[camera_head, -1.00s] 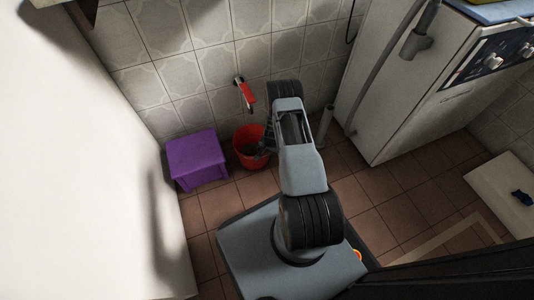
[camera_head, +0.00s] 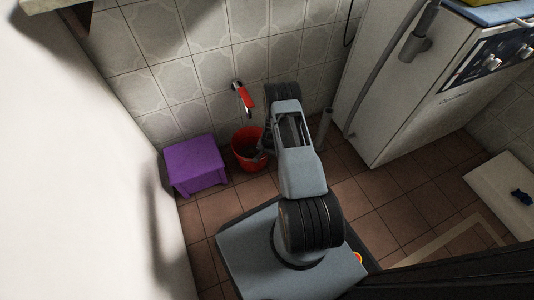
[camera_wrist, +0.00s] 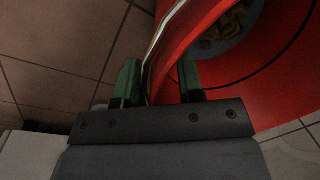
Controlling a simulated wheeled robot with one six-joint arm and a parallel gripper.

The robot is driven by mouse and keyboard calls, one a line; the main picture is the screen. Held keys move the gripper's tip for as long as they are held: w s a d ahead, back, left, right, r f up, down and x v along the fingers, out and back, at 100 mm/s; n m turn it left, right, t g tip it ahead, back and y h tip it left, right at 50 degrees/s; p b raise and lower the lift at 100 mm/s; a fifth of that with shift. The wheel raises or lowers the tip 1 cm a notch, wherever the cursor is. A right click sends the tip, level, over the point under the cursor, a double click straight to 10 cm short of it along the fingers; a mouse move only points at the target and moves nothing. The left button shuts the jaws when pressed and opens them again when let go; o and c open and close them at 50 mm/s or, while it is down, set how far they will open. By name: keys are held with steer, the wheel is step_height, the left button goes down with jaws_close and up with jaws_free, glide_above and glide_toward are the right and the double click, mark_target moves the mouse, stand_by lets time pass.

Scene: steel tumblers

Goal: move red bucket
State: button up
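The red bucket (camera_head: 240,151) stands on the tiled floor near the wall, right of the purple stool, in the head view. My arm covers part of its right side. In the wrist view the bucket (camera_wrist: 281,88) fills the upper right, with a pale metal handle wire along its rim and something blue and yellow inside. My gripper (camera_wrist: 160,84) is at the rim, its two green fingers apart. The left finger is outside the wall and the right finger is on the inner side. The rim lies between them, and a gap still shows.
The purple stool (camera_head: 195,165) stands close on the bucket's left. A red-handled fixture (camera_head: 243,97) hangs on the tiled wall above. A grey pipe (camera_head: 324,126) stands right of my arm, with a white appliance (camera_head: 396,98) beyond. Open floor (camera_head: 375,190) lies at the right.

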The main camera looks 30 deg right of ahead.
steer(key=shift+r, duration=0.15)
step_height(320, 180, up, 14)
steer(key=s+d+p, duration=0.1)
steer(key=p, duration=0.5)
steer(key=shift+s+f, duration=0.2)
steer(key=shift+f, duration=0.05)
stand_by(0.4)
